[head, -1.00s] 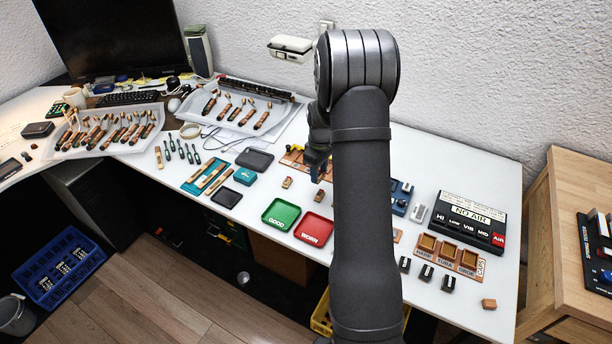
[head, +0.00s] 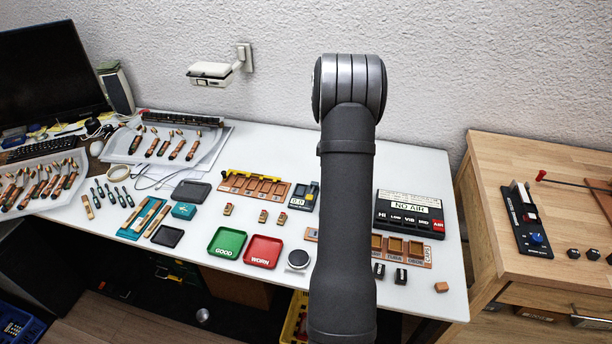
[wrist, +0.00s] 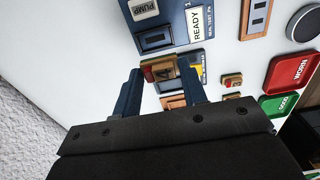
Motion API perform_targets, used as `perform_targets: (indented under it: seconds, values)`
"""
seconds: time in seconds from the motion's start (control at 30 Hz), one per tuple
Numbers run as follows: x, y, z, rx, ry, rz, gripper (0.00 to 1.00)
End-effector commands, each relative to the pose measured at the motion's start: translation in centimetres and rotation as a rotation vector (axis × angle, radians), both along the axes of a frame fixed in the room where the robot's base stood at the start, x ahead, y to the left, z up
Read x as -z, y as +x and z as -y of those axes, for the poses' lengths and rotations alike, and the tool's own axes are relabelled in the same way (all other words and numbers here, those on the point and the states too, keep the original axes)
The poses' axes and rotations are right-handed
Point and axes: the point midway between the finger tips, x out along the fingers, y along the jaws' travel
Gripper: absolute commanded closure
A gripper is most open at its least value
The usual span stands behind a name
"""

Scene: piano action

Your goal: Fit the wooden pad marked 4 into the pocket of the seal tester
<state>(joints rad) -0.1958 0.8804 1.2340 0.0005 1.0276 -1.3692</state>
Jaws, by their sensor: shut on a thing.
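In the wrist view my gripper (wrist: 160,84) is shut on a small wooden pad marked 4 (wrist: 160,70), with red at one end, held between the blue fingertips. The blue seal tester (wrist: 180,22) lies beyond the fingers, with a PUMP button (wrist: 143,9), a READY display (wrist: 200,20) and a dark rectangular recess (wrist: 155,38). The pad appears near this recess, apart from it; the height between them is hard to tell. In the head view my arm hides the gripper, the held pad and the tester.
Several similar pads stand on the white table, one marked 3 (wrist: 232,80). The green GOOD tray (head: 227,243) and red WORN tray (head: 263,252) lie left of my arm. The black NO AIR box (head: 410,212) and the caps holder (head: 428,253) lie right.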

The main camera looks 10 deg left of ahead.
Motion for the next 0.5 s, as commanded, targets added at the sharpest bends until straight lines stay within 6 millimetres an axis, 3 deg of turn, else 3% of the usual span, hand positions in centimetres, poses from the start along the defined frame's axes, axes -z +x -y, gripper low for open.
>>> perform_targets:
  seconds: [0.1,0.5]
  values:
    - [0.2,0.6,0.9,-0.005,0.000,0.000,0.82]
    - [2.5,0.6,0.9,-0.006,0.000,-0.001,0.82]
